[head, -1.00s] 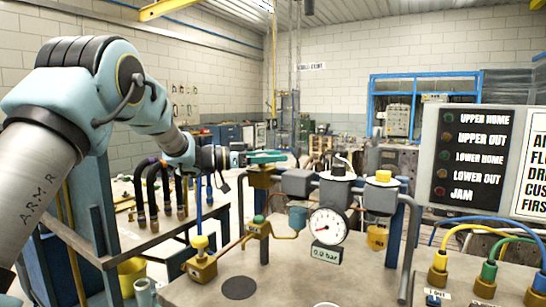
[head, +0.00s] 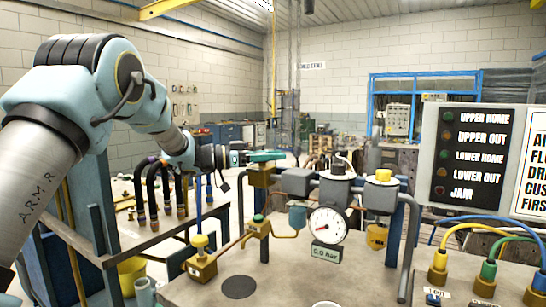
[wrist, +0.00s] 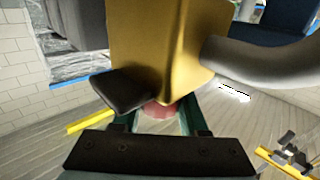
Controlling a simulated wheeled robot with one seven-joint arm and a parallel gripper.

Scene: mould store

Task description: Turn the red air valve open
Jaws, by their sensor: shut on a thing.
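The brass valve body (head: 262,177) sits at the left end of the grey pipe assembly in the head view, and fills the upper middle of the wrist view (wrist: 160,45). A red part of the valve (wrist: 160,109) shows below the brass body, between the teal fingers of my gripper (wrist: 158,122). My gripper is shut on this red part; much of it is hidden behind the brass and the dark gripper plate. In the head view my gripper (head: 265,156) reaches the valve from the left. The red part is hidden there.
A dial gauge (head: 327,225) with a display reading 0.0 bar stands right of the valve. A grey pipe (wrist: 240,60) bends off the brass body. Black hoses (head: 153,195) rise left, below my arm. A lamp panel (head: 470,155) stands at right.

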